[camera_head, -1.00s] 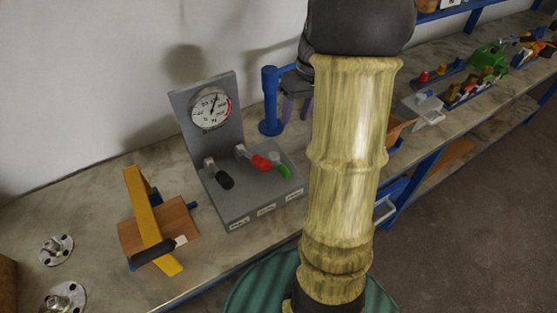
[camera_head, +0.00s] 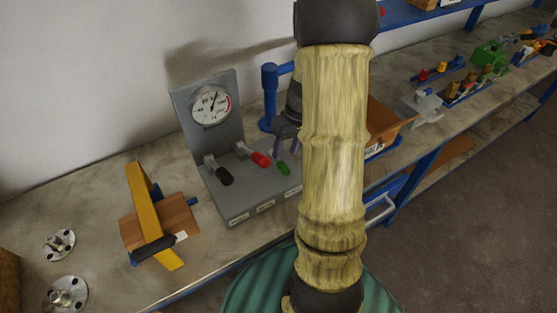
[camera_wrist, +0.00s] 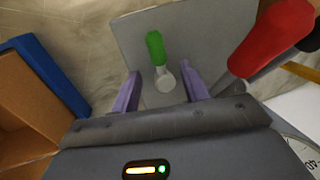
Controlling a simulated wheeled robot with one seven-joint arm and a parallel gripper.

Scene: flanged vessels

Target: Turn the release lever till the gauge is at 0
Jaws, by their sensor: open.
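A grey panel (camera_head: 237,204) on the bench bears a round white gauge (camera_head: 211,105); its needle points up and slightly right, its exact value too small to read. Three levers stand on the base: black (camera_head: 224,176), red (camera_head: 260,159) and green (camera_head: 283,168). Small labels lie along the front edge, unreadable, so I cannot tell which is the release lever. My gripper (camera_head: 288,146) is open just above the green lever. In the wrist view the green lever (camera_wrist: 155,47) shows ahead, its pale pivot between the purple fingers of my gripper (camera_wrist: 160,76). The red lever (camera_wrist: 272,38) is to the right.
A blue post (camera_head: 269,98) stands behind the panel, close to my gripper. A yellow bar on a wooden block (camera_head: 178,217) is to the left, with metal flanges (camera_head: 66,293) further left. A brown box (camera_head: 388,122) is to the right.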

